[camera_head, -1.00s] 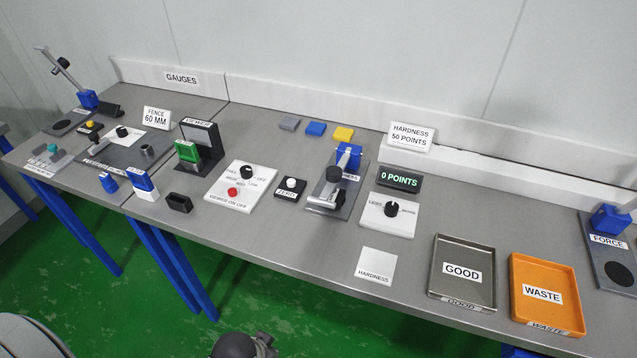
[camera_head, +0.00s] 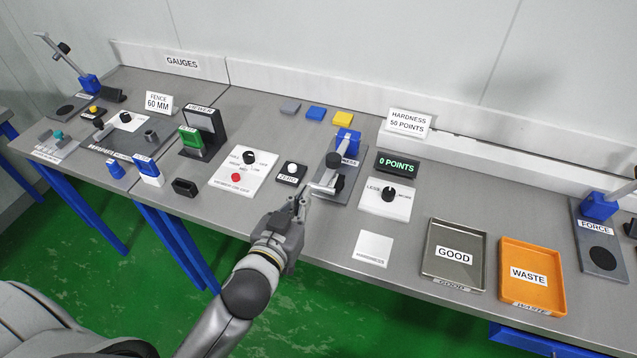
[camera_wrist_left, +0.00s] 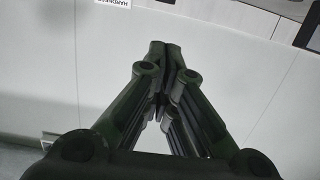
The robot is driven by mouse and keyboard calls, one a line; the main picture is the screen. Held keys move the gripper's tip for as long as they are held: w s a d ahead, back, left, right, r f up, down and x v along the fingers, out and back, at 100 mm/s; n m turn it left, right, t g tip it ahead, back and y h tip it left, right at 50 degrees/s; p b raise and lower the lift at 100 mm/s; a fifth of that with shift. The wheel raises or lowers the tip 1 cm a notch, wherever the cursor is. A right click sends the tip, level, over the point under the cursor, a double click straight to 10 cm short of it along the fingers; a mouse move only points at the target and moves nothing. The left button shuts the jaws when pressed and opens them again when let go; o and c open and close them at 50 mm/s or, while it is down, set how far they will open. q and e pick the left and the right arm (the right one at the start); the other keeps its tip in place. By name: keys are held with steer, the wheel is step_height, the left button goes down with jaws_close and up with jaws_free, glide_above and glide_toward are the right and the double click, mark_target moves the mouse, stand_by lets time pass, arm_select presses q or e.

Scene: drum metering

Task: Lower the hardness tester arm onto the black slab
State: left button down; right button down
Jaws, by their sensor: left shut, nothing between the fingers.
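The hardness tester (camera_head: 347,143) stands near the middle of the table, with a blue post, a dark knob and a silver bar on a grey base plate. A black piece (camera_head: 339,182) sits at the front of the base beside the silver bar; I cannot tell whether the bar touches it. My left gripper (camera_head: 303,196) is just left of and in front of the tester, close to the bar's end, apparently not holding it. In the left wrist view its fingertips (camera_wrist_left: 165,48) meet with nothing between them. My right gripper is out of view.
The display (camera_head: 397,163) reads 0 POINTS. A dial panel (camera_head: 375,205), a white HARDNESS plate (camera_head: 372,244), a GOOD tray (camera_head: 433,268) and a WASTE tray (camera_head: 515,292) lie to the right. The ZERO button (camera_head: 292,169) and a white switch panel (camera_head: 257,170) lie left.

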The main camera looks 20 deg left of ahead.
arm_select(q)
steer(key=p, duration=0.3)
glide_above(321, 189)
steer(key=s, duration=0.2)
steer(key=f, duration=0.1)
steer(key=shift+w+f, duration=0.1)
steer(key=shift+f, duration=2.2)
steer(key=f+b, duration=0.1)
steer(key=b, duration=0.1)
steer(key=f+b, duration=0.1)
steer(key=b, duration=0.1)
steer(key=f+b, duration=0.1)
steer(key=b, duration=0.1)
steer(key=shift+s+f+t, duration=0.2)
steer(key=shift+s+t, duration=0.1)
steer(key=shift+t, duration=0.1)
steer(key=shift+f+b, duration=0.4)
steer(key=shift+s, duration=0.15)
steer(key=shift+a+r, duration=0.1)
